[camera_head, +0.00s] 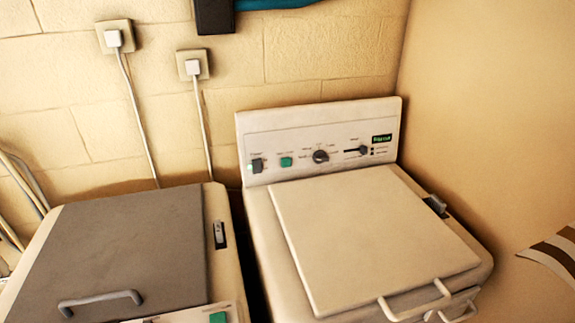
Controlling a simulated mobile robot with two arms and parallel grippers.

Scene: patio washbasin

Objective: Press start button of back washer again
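A cream washer (365,235) stands against the wall at right, its lid closed. It looks like the back washer, though nothing visible names it. Its upright rear panel (320,140) carries a dark switch (257,165) with a small light green spot beside it, a green square button (286,162), a round dark knob (321,156) and a slider (356,151). The labels are too small to read, so I cannot tell which control is start. Neither of my grippers is in view, and nothing covers the panel.
A second washer with a grey lid (125,245) stands at left, with a green button (218,317) at the bottom edge. Two plugs (113,38) (192,67) with cords are on the wall. A dark and teal object (215,17) is at the top. A striped item (560,250) is at right.

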